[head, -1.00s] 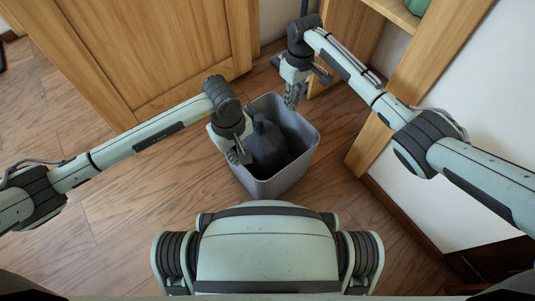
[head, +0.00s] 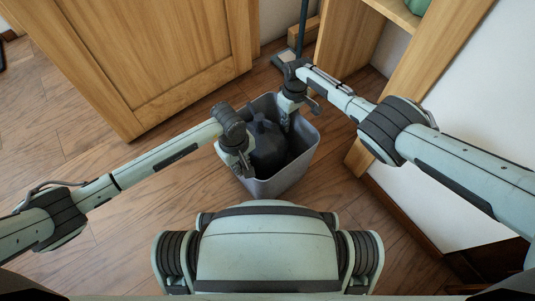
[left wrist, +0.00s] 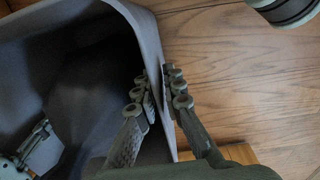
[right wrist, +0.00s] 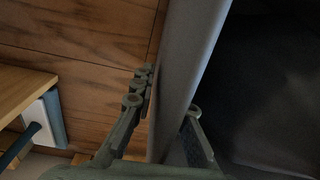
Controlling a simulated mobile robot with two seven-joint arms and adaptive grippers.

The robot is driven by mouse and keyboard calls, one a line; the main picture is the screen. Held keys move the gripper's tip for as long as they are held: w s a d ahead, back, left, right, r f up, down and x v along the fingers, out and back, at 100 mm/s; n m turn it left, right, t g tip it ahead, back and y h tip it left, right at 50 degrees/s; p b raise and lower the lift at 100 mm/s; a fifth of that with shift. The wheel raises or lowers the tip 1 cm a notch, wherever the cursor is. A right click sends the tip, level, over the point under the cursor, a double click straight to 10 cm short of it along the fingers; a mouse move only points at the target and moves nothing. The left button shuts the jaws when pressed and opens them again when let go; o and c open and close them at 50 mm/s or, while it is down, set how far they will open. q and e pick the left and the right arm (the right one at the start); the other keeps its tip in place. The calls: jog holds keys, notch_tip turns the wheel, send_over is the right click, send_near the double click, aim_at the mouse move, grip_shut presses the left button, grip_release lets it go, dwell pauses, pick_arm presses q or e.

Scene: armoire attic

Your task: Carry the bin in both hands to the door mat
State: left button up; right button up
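The grey bin (head: 275,187) stands on the wooden floor in front of me, with a dark bulky thing (head: 268,145) inside. My left gripper (head: 243,170) is at the bin's left wall. In the left wrist view its fingers (left wrist: 160,90) press on both sides of that wall (left wrist: 150,50). My right gripper (head: 287,125) reaches down at the bin's back-right rim. In the right wrist view its fingers (right wrist: 165,105) straddle the bin wall (right wrist: 190,60), with a gap on the outer side. No door mat is in view.
A wooden cabinet door (head: 150,60) stands behind and left of the bin. An open wooden shelf unit (head: 350,40) is close on the right, beside a white wall (head: 480,90). A dark upright pole (head: 302,25) stands behind the bin. Floor at left (head: 60,130) is clear.

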pick_arm(q)
jog(key=shift+c, duration=0.2)
grip_shut()
pick_arm(e)
grip_shut()
pick_arm(q)
jog(key=shift+r, duration=0.15)
pick_arm(e)
jog(key=shift+r, duration=0.15)
